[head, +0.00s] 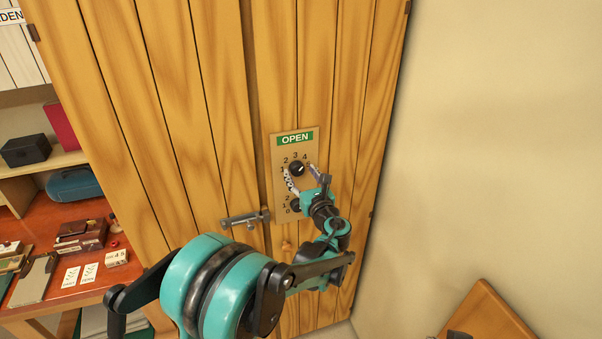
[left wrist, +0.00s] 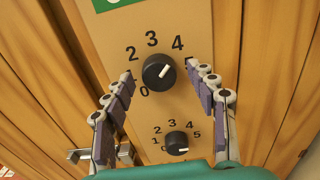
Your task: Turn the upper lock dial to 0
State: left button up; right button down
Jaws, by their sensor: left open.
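The upper lock dial (head: 297,169) is a round black knob on a tan plate (head: 281,150) fixed to the wooden door. In the left wrist view the upper dial (left wrist: 157,74) has a white mark pointing up and right, roughly toward the 4. Its 0, 2, 3 and 4 show; a finger seems to cover the 1. My left gripper (head: 303,178) is open in front of the plate. In the left wrist view its fingers (left wrist: 160,77) stand on either side of the upper dial, with gaps to it. My right gripper is not in view.
A smaller lower dial (left wrist: 177,142) sits below, close to my gripper. A green OPEN sign (head: 295,138) tops the plate. A metal bolt (head: 245,218) sits on the door at left. A red-brown desk (head: 75,290) stands left; a pale wall (head: 500,150) is right.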

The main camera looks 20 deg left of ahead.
pick_arm(q)
jog(key=shift+w+a, duration=0.3)
jog(key=shift+w, duration=0.05)
jog(key=c, duration=1.1)
jog(key=shift+c, duration=0.2)
